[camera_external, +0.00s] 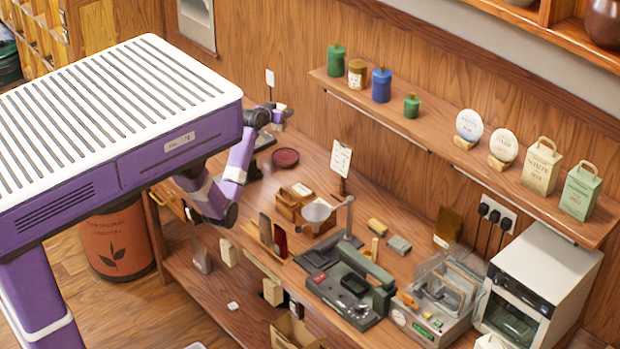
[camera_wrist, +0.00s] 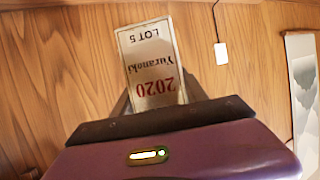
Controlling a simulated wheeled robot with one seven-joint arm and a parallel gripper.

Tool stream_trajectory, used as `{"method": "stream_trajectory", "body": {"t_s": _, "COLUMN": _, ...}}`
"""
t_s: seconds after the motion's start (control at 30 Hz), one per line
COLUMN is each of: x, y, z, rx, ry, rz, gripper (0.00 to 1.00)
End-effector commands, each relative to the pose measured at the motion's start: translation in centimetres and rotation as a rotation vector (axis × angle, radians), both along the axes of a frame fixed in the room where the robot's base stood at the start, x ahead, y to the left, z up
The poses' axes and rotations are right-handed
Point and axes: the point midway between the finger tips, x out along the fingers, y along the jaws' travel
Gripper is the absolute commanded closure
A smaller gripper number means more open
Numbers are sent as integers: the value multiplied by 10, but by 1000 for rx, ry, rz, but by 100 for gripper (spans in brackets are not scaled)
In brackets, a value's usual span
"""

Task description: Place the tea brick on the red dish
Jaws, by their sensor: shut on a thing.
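My gripper (camera_external: 278,115) is at the far left end of the counter, raised near the wooden wall. In the wrist view my gripper (camera_wrist: 155,104) is shut on the tea brick (camera_wrist: 152,62), a pale upright block labelled "2020 Yuranoki LOT 5". The brick's lower end is hidden by the gripper body. In the external view the held brick is too small to make out clearly. The red dish (camera_external: 286,157) lies on the counter, below and slightly right of my gripper, and looks empty. The dish does not show in the wrist view.
A white tag (camera_external: 269,77) hangs on the wall behind my gripper. A shelf with canisters (camera_external: 381,84) runs along the wall to the right.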

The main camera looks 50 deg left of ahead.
Motion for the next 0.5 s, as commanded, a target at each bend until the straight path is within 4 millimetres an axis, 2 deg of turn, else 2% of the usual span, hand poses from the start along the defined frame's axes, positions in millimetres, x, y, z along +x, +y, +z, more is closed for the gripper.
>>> {"method": "stream_trajectory", "body": {"t_s": 0.1, "x": -1, "y": 0, "z": -30, "rx": -2, "ry": 4, "rz": -1, "gripper": 96}}
{"method": "stream_trajectory", "body": {"t_s": 0.3, "x": 0, "y": 0, "z": -74, "rx": -2, "ry": 2, "rz": -1, "gripper": 96}}
{"method": "stream_trajectory", "body": {"t_s": 0.5, "x": 0, "y": 0, "z": -93, "rx": 0, "ry": -2, "rz": -1, "gripper": 96}}
